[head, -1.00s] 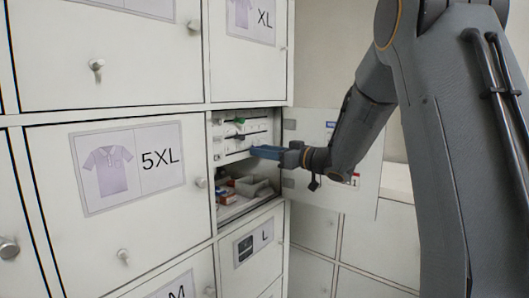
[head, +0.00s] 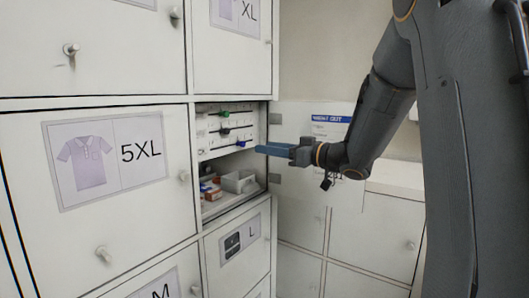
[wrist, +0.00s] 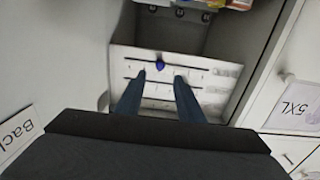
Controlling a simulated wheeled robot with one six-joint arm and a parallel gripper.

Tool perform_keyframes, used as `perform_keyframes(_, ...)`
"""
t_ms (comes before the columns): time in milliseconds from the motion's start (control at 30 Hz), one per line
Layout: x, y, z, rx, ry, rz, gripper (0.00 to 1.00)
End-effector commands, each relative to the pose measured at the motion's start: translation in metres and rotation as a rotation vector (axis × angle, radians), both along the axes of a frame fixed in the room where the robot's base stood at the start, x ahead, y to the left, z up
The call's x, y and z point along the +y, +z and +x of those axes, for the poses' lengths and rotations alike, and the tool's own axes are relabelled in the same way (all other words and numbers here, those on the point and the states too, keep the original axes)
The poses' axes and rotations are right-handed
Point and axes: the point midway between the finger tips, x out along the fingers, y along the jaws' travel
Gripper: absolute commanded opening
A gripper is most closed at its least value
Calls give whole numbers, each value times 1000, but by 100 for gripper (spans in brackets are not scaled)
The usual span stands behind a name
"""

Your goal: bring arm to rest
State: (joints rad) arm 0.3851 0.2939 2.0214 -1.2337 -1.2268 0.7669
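My gripper (head: 262,150) is in front of the open locker compartment (head: 232,208), at the height of the lowest slot in its panel (head: 212,142). In the wrist view my gripper (wrist: 159,78) has its two blue fingers spread apart with nothing between them. A blue knob (wrist: 160,64) on the slotted panel shows just beyond the fingertips. In the head view the blue knob (head: 241,143) is left of the fingertips, and they appear apart from it. My arm reaches in from the right.

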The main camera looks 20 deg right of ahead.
Motion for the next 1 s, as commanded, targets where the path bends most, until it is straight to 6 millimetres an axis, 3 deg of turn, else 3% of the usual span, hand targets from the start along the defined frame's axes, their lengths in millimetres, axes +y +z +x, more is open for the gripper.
perform_keyframes(133,-1,-10,7,21,-75,-20,35)
perform_keyframes(233,-7,-30,15,73,-206,-61,35)
perform_keyframes(367,-21,-77,9,210,-407,-140,35)
perform_keyframes(467,-30,-120,-13,357,-532,-209,35)
perform_keyframes(567,-34,-167,-51,532,-621,-282,35)
perform_keyframes(733,-23,-239,-143,869,-682,-394,35)
perform_keyframes(900,-1,-282,-236,1157,-652,-472,35)
perform_keyframes(1000,13,-294,-276,1277,-618,-496,35)
